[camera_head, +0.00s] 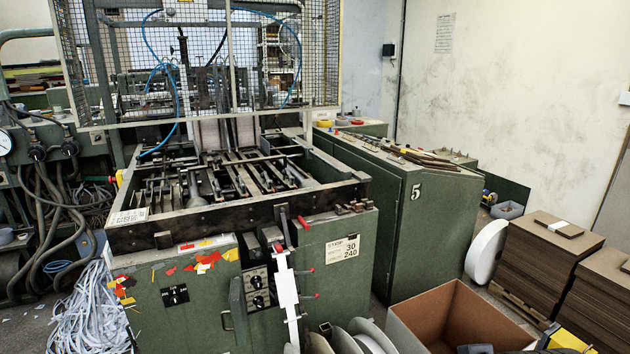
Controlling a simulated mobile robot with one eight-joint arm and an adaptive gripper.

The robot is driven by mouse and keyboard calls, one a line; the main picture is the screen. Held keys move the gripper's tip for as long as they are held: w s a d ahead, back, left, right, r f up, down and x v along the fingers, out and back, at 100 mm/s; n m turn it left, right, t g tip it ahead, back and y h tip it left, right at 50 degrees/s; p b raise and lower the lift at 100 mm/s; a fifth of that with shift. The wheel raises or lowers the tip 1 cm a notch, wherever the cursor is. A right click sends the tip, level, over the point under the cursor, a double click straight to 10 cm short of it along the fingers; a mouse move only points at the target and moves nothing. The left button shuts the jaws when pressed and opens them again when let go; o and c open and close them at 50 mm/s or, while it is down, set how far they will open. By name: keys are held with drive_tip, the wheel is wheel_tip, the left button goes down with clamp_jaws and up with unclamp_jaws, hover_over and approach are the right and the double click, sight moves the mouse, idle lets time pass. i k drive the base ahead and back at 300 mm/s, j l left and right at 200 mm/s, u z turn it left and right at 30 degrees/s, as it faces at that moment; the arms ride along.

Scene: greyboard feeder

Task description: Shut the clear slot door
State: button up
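I cannot make out a clear slot door for certain on the green feeder machine (190,316). A wire mesh guard (312,50) stands over the machine's back part, and the bed of rails below it is open at the top. On the front, a narrow recess holds dark knobs (257,291). A slim green panel (238,308) stands at the recess's left, and a white upright strip (287,290) with red-tipped pins is at its right. I cannot tell whether either belongs to the door. My gripper is not clearly visible in this view.
A green cabinet marked 5 (418,225) stands right of the machine. An open cardboard box (430,325) is in front of it. Stacks of brown board (535,262) stand at the right. Shredded paper strips (85,312) and hoses (50,225) crowd the left.

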sight(234, 312)
drive_tip(key=j+u, duration=0.1)
drive_tip(key=j, duration=0.45)
drive_tip(key=i+j+u, duration=0.15)
drive_tip(key=j, duration=0.4)
drive_tip(key=i+j+u, duration=0.1)
drive_tip(key=j, duration=0.45)
drive_tip(key=i+l+u, duration=0.25)
drive_tip(key=l+u, duration=0.25)
drive_tip(key=i+l, duration=0.05)
drive_tip(key=l, duration=0.05)
